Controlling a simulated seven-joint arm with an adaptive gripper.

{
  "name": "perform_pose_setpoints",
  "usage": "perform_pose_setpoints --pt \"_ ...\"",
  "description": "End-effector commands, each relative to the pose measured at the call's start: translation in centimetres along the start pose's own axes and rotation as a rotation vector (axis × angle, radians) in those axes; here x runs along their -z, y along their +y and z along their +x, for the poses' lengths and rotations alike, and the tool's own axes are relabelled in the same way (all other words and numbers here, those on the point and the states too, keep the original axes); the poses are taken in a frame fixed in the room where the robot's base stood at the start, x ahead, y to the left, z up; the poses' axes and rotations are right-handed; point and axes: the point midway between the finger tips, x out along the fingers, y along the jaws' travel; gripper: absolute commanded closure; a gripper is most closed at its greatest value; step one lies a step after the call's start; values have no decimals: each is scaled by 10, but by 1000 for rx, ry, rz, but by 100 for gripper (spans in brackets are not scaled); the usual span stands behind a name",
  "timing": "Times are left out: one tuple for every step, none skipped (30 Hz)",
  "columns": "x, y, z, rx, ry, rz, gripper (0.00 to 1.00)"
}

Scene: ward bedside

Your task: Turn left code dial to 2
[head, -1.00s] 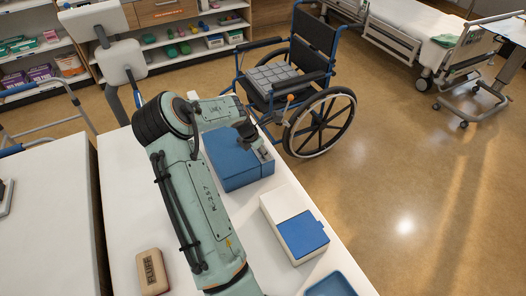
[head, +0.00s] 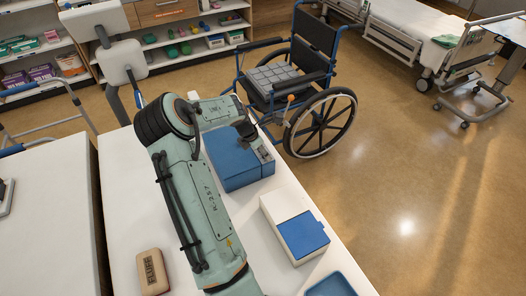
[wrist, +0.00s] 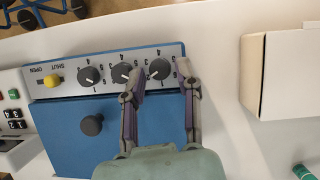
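A blue box (head: 238,172) stands on the white table under my gripper (head: 264,152). In the wrist view the blue box (wrist: 62,125) has a grey panel along its far edge, with lettering upside down. Three dark dials sit in a row on it: one at the left (wrist: 89,75), a middle one (wrist: 122,73) and one at the right (wrist: 159,69). Each has a white pointer line and numbers around it. My gripper (wrist: 160,72) is open, its fingers on either side of the right-hand dial in the picture. Its left finger partly covers the middle dial. Contact cannot be told.
A yellow knob (wrist: 53,81) beside SHUT and OPEN labels and a round black knob (wrist: 92,125) are on the box. A white box with blue top (head: 303,234), a blue tray (head: 331,286) and a FLUFF block (head: 152,271) share the table. A wheelchair (head: 290,85) stands beyond.

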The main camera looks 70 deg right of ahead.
Motion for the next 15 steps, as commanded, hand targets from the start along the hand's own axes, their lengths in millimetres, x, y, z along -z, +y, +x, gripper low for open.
perform_pose_setpoints --pt "0 0 -1 0 0 0 68" --pt "0 0 -2 -1 0 0 68" --pt "0 0 -4 -1 -1 0 68" --pt "0 1 -6 -2 -1 0 68" --pt "0 1 -10 -3 -1 0 68" --pt "0 1 -16 -4 -1 -1 68" --pt "0 2 -22 -5 -1 -1 68" --pt "0 2 -28 -6 -1 0 68" --pt "0 1 -38 -6 -1 0 68" --pt "0 2 -45 -7 -1 0 68" --pt "0 2 -52 -6 0 0 68" --pt "0 1 -61 -6 0 -1 68" --pt "0 1 -69 -6 0 0 68" --pt "0 2 -75 -6 0 -2 68" --pt "0 2 -84 -6 0 -1 68"
